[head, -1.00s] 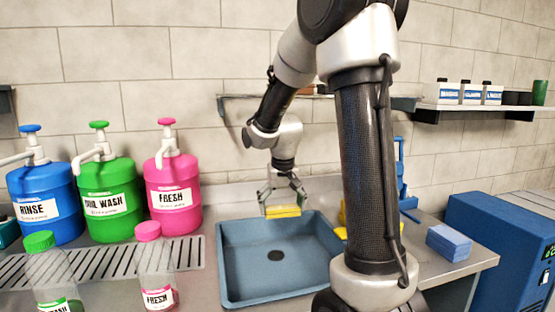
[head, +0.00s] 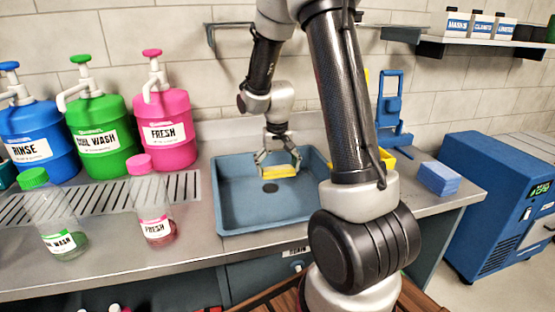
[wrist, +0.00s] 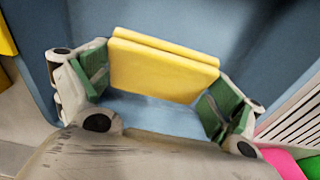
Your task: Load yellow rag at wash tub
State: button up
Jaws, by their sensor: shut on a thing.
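The yellow rag (head: 281,171) is a folded pad held at my gripper (head: 279,167), over the blue wash tub (head: 232,222). In the wrist view the rag (wrist: 162,68) spans between the two green-padded fingers of my gripper (wrist: 155,88), which are shut on it. The tub's blue surface (wrist: 160,118) lies beneath it. The rag appears low within the tub's outline; I cannot tell whether it touches the bottom.
Blue, green and pink (head: 163,120) pump jugs stand left of the tub, with two clear bottles (head: 152,205) in front. A blue sponge stack (head: 438,178) and a yellow container (head: 397,161) are at the right. A blue pump-like stand (head: 391,108) rises behind. A shelf (head: 470,45) hangs upper right.

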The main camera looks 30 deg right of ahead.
aim_at(277, 168)
notch_tip(277, 168, down, 6)
jog(key=shift+f, duration=0.15)
dwell(0.4)
dwell(0.5)
jog(key=shift+r, duration=5)
jog(key=shift+r, duration=2)
